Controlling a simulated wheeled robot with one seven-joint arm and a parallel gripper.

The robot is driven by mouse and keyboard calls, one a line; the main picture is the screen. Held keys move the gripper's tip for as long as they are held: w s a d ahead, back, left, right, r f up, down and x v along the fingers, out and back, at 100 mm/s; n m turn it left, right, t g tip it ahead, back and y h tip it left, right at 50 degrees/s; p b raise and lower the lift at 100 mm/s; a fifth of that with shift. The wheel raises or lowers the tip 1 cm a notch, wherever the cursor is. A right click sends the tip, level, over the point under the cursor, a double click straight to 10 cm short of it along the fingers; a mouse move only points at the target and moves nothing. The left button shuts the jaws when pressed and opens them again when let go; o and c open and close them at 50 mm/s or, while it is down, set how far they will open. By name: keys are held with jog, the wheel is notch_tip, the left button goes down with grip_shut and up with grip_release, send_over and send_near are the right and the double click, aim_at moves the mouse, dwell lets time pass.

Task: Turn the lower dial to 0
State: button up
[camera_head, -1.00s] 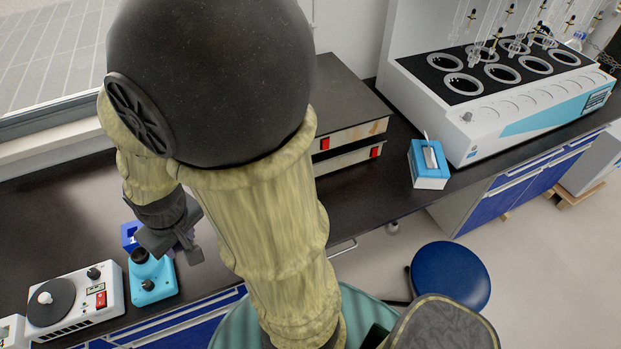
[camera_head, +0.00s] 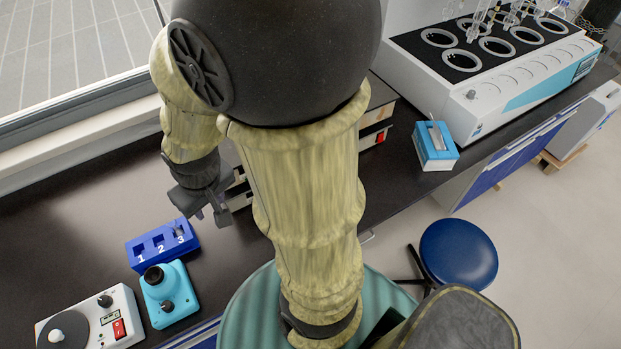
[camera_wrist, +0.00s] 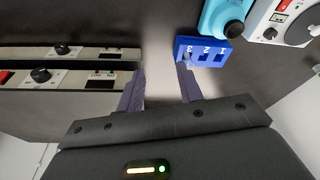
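Two stacked flat units with dark tops and pale front panels stand on the dark bench, largely behind my arm in the head view (camera_head: 376,118). In the wrist view, which looks inverted, the lower unit's panel bears a black lower dial (camera_wrist: 62,48) beside a small dark display. The upper unit's black dial (camera_wrist: 40,75) shows below it in that picture. Their settings are too small to read. My gripper (camera_head: 207,209) is open and empty in front of the units' left end. Its two fingers (camera_wrist: 160,90) stand apart, touching neither dial.
A blue rack (camera_head: 151,265) numbered 1 to 3, a cyan device (camera_head: 168,305) with black knobs and a white device (camera_head: 125,312) with a red switch sit left and nearer. A blue tissue box (camera_head: 434,160), the distiller (camera_head: 488,92) and a blue stool (camera_head: 458,252) are right.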

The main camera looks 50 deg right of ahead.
jog(key=shift+o, duration=0.6)
jog(key=s+d+f+m+g+y+b, duration=0.15)
jog(key=s+d+f+m+y, duration=0.35)
jog(key=m, duration=0.6)
jog(key=s+d+f+m+t+y+b, duration=0.1)
jog(key=s+d+f+m+y+b, duration=0.2)
jog(key=d+f+m, duration=0.55)
jog(key=s+d+f+m+t+h, duration=0.2)
jog(key=s+d+m+t+h, duration=0.1)
jog(key=m, duration=0.6)
jog(key=s+d+f+m+t+h+b, duration=0.1)
jog(key=s+d+f+m+t+h, duration=0.1)
jog(key=d+m+t, duration=0.3)
jog(key=s+d+f+m+t+h, duration=0.2)
jog(key=d+m, duration=0.5)
jog(key=m, duration=0.6)
jog(key=shift+s+m+t+h, duration=0.2)
jog(key=shift+s+t+h, duration=0.2)
jog(key=shift+t+h, duration=0.3)
jog(key=shift+s+m+t+h, duration=0.15)
jog(key=shift+s+t+h, duration=0.25)
jog(key=shift+t+h, duration=0.3)
jog(key=shift+w, duration=0.1)
